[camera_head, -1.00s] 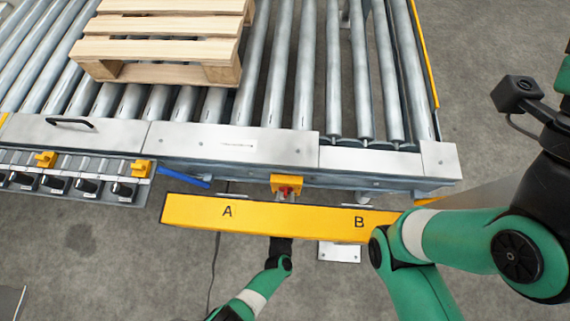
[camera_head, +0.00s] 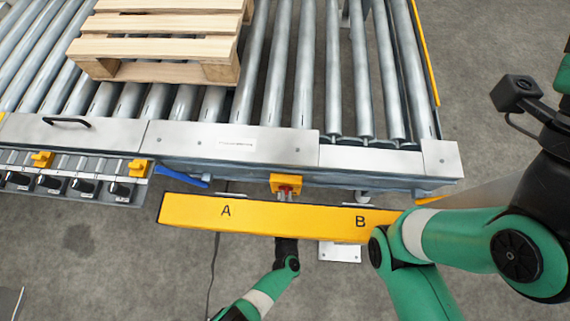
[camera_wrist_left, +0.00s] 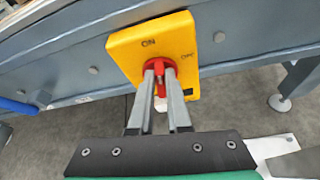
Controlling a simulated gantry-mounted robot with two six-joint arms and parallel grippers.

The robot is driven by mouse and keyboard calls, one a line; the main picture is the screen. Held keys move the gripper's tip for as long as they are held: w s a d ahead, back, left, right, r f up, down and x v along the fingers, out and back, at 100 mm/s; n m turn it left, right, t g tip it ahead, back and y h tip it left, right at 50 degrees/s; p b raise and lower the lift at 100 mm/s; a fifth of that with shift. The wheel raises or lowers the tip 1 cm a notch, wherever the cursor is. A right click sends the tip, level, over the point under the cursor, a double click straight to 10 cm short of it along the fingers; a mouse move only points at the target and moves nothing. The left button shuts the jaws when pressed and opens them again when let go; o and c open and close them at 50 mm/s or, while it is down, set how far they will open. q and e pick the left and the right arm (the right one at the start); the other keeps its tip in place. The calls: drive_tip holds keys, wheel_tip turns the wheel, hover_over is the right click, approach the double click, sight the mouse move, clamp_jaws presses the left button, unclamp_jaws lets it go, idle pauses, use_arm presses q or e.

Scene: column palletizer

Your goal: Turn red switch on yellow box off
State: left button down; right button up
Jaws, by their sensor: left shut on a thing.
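The yellow switch box (camera_head: 276,180) is fixed to the conveyor's front side, above the long yellow beam. In the left wrist view, the box (camera_wrist_left: 122,45) fills the upper middle and carries the labels ON and OFF. Its red switch (camera_wrist_left: 160,97) has a round base and a handle. My left gripper (camera_wrist_left: 161,72) is shut on the red switch, with one finger on either side of the handle. The fingers hide part of the switch. In the head view the beam covers part of my left gripper (camera_head: 288,194). My right gripper is not in view.
The yellow beam (camera_head: 285,220), marked A and B, crosses in front of the box. A wooden pallet (camera_head: 150,47) lies on the roller conveyor (camera_head: 310,65). A row of black knobs (camera_head: 84,186) is at left. A bolted foot plate (camera_head: 340,252) is on the floor.

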use_arm(q)
drive_tip(key=shift+d+m+y+b, duration=0.15)
drive_tip(key=shift+m+y+b, duration=0.3)
drive_tip(key=shift+m, duration=0.25)
drive_tip(key=c, duration=0.9)
unclamp_jaws()
drive_tip(key=p+v, duration=0.6)
drive_tip(key=v, duration=0.5)
drive_tip(key=shift+s+p, duration=0.3)
drive_tip(key=shift+s, duration=0.1)
